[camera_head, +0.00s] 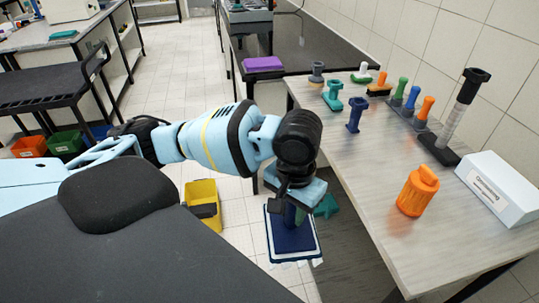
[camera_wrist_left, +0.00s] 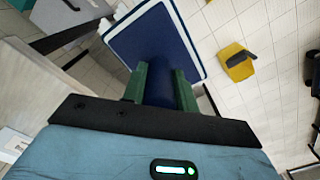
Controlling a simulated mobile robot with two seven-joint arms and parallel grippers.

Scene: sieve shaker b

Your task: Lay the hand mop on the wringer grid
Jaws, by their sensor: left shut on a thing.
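My left gripper (camera_head: 293,212) hangs off the left end of the light table, over the floor. Its green fingers (camera_wrist_left: 161,84) are shut on the dark blue handle of the hand mop (camera_head: 292,240). The mop's flat blue pad with a white edge faces the floor below the gripper; in the left wrist view the pad (camera_wrist_left: 150,38) lies beyond the fingers. A yellow bucket (camera_head: 212,188) stands on the floor to the left of the mop. A dark grey piece, likely the wringer grid (camera_head: 204,210), sits at its near side. My right gripper is not in view.
The light table (camera_head: 390,190) holds an orange container (camera_head: 417,191), a white box (camera_head: 498,188), a tall dark stand (camera_head: 459,115) and several coloured handled tools. A purple block (camera_head: 263,64) lies on the dark bench. Tiled floor around the bucket is clear.

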